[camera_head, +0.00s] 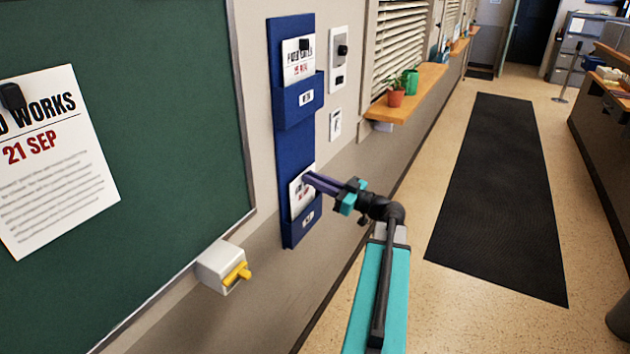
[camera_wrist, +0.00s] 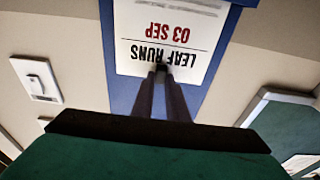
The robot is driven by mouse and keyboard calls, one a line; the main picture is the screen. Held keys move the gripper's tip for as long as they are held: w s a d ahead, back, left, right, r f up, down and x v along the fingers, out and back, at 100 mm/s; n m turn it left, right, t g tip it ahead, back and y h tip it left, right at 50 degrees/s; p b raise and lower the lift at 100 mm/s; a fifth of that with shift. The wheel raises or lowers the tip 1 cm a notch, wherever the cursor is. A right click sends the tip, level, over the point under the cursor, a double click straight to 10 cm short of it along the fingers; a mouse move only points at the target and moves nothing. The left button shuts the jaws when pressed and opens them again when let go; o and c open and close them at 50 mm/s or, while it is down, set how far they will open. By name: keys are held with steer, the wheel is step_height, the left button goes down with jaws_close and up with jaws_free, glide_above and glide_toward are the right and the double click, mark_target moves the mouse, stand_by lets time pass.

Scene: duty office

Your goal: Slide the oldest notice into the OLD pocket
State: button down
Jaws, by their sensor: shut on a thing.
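A white notice reading LEAF RUNS, 03 SEP in the wrist view (camera_wrist: 172,35) is upside down there. My gripper (camera_wrist: 160,70) is shut on its top edge. In the head view my gripper (camera_head: 308,178) holds this notice (camera_head: 297,192) at the lower pocket (camera_head: 303,228) of a blue wall rack (camera_head: 290,155). The notice's lower end meets the pocket's front wall and appears to be behind it; how deep it sits is hidden. The pocket's label is too small to read. The upper pocket (camera_head: 297,110) holds another notice (camera_head: 297,62) with a black clip.
A green board (camera_head: 130,200) at left carries a notice (camera_head: 55,160) dated 21 SEP under a black clip. A white box with a yellow part (camera_head: 222,268) juts out below the board. A shelf with plants (camera_head: 410,95) is beyond the rack.

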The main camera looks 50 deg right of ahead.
steer(key=shift+f+b, duration=0.4)
stand_by(0.4)
steer(key=c, duration=1.7)
jaws_free()
steer(key=shift+o, duration=0.2)
steer(key=b+v, duration=0.2)
steer(key=v, duration=1.1)
steer(key=shift+s+b, duration=0.35)
steer(key=shift+b, duration=0.05)
steer(key=shift+s+d, duration=0.1)
steer(key=shift+s, duration=0.05)
